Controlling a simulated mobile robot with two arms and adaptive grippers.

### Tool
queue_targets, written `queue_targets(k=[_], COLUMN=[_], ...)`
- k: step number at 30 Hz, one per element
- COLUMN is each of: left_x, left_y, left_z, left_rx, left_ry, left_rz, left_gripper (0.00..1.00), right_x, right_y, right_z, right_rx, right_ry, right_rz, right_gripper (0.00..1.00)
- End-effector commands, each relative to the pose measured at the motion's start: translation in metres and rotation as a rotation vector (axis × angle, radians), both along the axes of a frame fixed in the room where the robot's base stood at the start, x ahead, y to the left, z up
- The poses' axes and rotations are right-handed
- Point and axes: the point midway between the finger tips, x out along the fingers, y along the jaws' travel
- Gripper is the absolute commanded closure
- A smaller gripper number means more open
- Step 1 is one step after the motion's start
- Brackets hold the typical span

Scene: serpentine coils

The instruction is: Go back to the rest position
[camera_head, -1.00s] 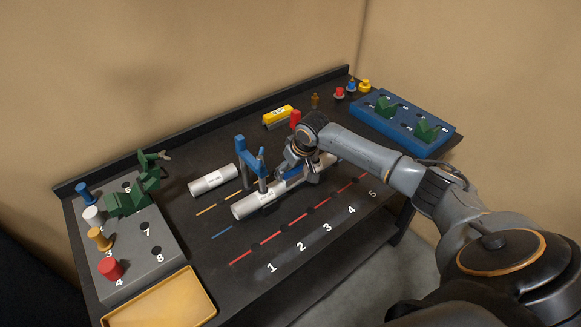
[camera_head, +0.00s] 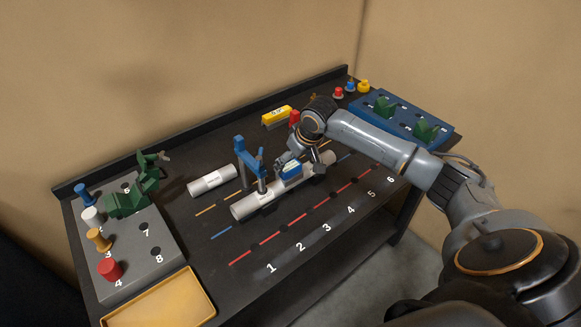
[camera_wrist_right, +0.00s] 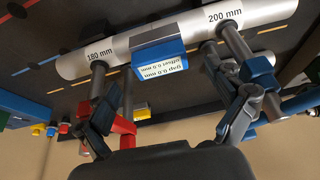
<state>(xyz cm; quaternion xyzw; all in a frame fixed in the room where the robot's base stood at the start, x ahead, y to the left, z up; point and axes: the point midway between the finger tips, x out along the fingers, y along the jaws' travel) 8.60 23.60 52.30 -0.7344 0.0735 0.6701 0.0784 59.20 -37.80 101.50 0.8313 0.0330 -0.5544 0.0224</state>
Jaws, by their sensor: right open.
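My right gripper (camera_head: 308,160) is open above the silver tube assembly (camera_head: 248,207), which lies along the dark bench. In the right wrist view its two spread fingers (camera_wrist_right: 165,58) reach toward the tube (camera_wrist_right: 190,32), which is marked 180 mm and 200 mm. A blue block (camera_wrist_right: 160,62) with a white gap and offset label sits at the tube between the fingers; it also shows in the head view (camera_head: 291,168). I cannot tell whether the fingertips touch the tube. My left gripper is not in view.
A blue clamp (camera_head: 247,160) stands by the tube, with a red one (camera_head: 294,118) behind. A loose tube (camera_head: 212,181) lies left. A grey peg board (camera_head: 143,262), yellow tray (camera_head: 160,300) and blue fixture board (camera_head: 433,115) stand at the sides.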

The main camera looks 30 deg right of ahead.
Motion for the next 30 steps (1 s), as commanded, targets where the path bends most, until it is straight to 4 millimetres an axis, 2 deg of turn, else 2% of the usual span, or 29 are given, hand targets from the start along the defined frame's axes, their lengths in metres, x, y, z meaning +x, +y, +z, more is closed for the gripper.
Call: queue_targets(k=[3, 9, 14, 19, 23, 26, 30], left_x=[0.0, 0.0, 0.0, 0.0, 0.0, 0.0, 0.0], left_y=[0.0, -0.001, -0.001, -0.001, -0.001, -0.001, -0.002], left_z=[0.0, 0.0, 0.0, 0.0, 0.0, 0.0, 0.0], left_rx=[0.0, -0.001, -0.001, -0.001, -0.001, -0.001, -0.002], left_ry=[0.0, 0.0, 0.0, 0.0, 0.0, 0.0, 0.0], left_rz=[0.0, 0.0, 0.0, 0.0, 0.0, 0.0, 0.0], left_gripper=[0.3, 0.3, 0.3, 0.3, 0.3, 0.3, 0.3], right_x=[-0.01, -0.021, -0.025, -0.026, -0.035, -0.058, -0.111], right_y=[-0.002, -0.002, -0.002, 0.0, 0.022, 0.062, 0.129], right_z=[0.025, 0.052, 0.06, 0.059, 0.039, 0.004, -0.042], right_rx=[-0.002, -0.001, -0.001, 0.0, -0.004, -0.008, 0.002], right_ry=[-0.004, -0.002, 0.0, 0.001, 0.016, 0.032, 0.033], right_rz=[0.001, 0.0, 0.0, 0.003, 0.052, 0.138, 0.261], right_gripper=[0.06, 0.06, 0.06, 0.06, 0.06, 0.06, 0.06])
